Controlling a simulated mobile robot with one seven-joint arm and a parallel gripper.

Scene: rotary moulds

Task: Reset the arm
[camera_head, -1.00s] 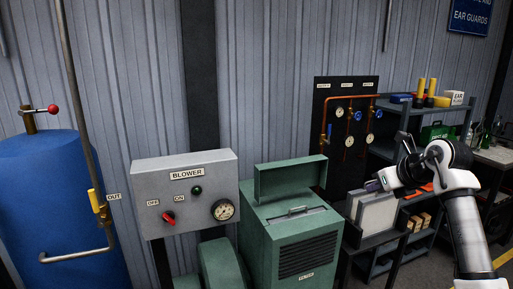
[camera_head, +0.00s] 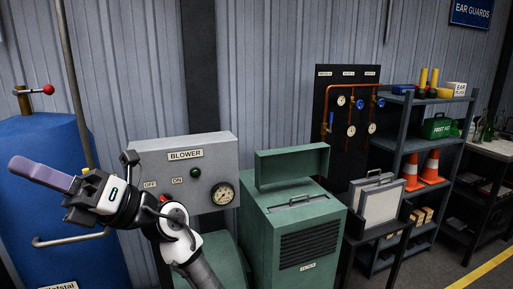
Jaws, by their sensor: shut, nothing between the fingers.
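My gripper (camera_head: 45,174) is at the left of the head view, with its purple-grey fingers together and pointing left. Nothing shows between them. It is in front of the blue tank (camera_head: 40,140) as seen from here. My arm comes up from the bottom and bends left in front of the grey blower box (camera_head: 210,152). I cannot tell how far the gripper is from the tank.
A green filter cabinet (camera_head: 300,225) has its lid raised. Filter panels (camera_head: 380,205) stand on a stand beside it. A gauge board (camera_head: 345,150) hangs on the wall behind. A shelf (camera_head: 420,100) holds cones and a first-aid box. Floor shows at the lower right.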

